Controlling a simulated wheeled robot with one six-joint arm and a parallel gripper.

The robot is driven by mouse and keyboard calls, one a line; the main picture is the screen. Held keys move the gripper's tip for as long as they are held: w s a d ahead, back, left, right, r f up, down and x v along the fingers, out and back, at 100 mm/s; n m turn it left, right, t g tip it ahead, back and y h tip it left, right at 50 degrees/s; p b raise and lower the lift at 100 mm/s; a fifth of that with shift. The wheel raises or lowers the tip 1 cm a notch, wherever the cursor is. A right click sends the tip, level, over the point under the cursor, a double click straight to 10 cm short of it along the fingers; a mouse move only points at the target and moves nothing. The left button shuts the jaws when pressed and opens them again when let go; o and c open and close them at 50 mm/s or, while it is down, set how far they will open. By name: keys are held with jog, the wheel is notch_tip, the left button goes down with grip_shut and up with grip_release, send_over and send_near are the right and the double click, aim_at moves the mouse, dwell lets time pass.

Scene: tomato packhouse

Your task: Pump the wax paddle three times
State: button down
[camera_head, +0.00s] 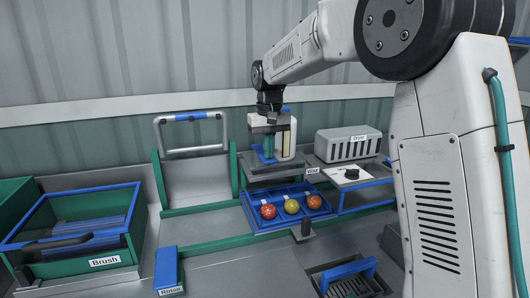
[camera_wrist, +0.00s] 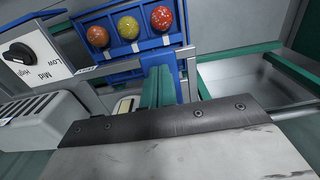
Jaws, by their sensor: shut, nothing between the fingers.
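The wax station stands at the back middle in the head view, a pale unit (camera_head: 287,138) above a grey housing (camera_head: 258,172) with a "Wax" label beside it. My gripper (camera_head: 268,155) hangs over this housing, pointing down in front of the pale unit. Its teal fingers look shut together with nothing between them; they also show in the wrist view (camera_wrist: 158,88). Blue shows around the fingertips in both views; I cannot tell whether it is the wax paddle or whether they touch it. Three tomatoes, red (camera_head: 268,211), yellow (camera_head: 291,206) and orange-red (camera_head: 314,201), sit in a blue tray (camera_head: 262,228).
A grey dryer (camera_head: 347,146) and a white panel with a dark knob (camera_head: 352,173) stand to the right. A green brush bin (camera_head: 80,252) is at left. A blue-handled frame (camera_head: 191,117) and a blue rinse block (camera_head: 168,270) stand between.

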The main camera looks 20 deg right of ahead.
jog(key=shift+f, duration=1.4)
jog(key=shift+r, duration=1.75)
jog(key=shift+f, duration=1.75)
jog(key=shift+r, duration=1.95)
